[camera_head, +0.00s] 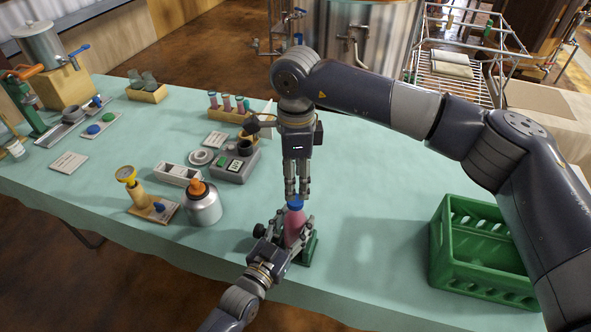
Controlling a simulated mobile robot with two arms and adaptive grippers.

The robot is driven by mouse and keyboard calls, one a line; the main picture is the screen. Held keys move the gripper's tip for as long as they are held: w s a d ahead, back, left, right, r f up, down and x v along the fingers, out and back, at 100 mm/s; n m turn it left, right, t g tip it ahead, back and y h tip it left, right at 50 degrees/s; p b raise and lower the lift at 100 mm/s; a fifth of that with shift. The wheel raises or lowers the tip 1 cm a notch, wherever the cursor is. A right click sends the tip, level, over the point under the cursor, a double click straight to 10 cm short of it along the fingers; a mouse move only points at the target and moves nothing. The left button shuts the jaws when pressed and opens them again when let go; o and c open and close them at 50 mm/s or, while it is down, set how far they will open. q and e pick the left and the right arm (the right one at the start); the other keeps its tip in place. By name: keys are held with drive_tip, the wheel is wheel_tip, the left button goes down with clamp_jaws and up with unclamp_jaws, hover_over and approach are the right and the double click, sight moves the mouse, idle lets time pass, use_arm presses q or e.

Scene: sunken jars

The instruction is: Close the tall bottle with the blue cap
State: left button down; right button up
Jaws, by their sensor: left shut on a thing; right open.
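A tall bottle with pinkish-red contents (294,228) stands upright in front of a small green holder (308,250) near the table's front edge. A blue cap (295,203) sits at the bottle's top; whether it is seated or only resting there, I cannot tell. My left gripper (291,236) comes from below and is shut around the bottle's body. My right gripper (297,195) points straight down from above, its fingertips just above or beside the blue cap. Its fingers look close together but are open.
A green crate (480,285) stands at the right. A metal can with an orange top (203,205) and a scale (236,164) stand left of the bottle. A test tube rack (232,115) is behind. The table between bottle and crate is clear.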

drive_tip(key=shift+f, duration=3.1)
drive_tip(key=c, duration=1.1)
drive_tip(key=shift+c, duration=0.2)
drive_tip(key=o, duration=1.3)
drive_tip(key=shift+c, duration=0.2)
wheel_tip(320, 180, up, 12)
